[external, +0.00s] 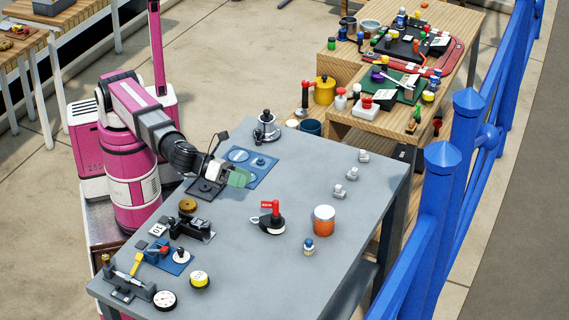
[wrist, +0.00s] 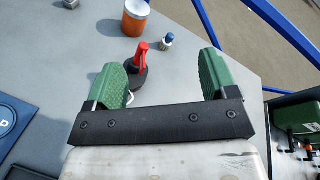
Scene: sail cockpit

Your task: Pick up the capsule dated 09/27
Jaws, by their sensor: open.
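No date 09/27 is legible in either view, so I cannot tell which thing is the capsule. Three small silver-grey pieces, (external: 364,156) (external: 352,174) (external: 339,191), stand in a row near the grey table's right edge; their markings are too small to read. Part of a similar grey piece (wrist: 72,3) shows at the top edge of the wrist view. My gripper (wrist: 163,77) is open and empty, its green fingers wide apart. In the external view my gripper (external: 237,176) is over the table's left side, well left of the silver pieces.
A red-handled black fitting (external: 271,219), an orange jar with a white lid (external: 323,220) and a small blue-capped bottle (external: 308,247) stand mid-table. A metal winch-like piece (external: 266,126) stands by a blue mat (external: 250,164). Several fittings crowd the front left. A blue railing (external: 438,200) runs along the right.

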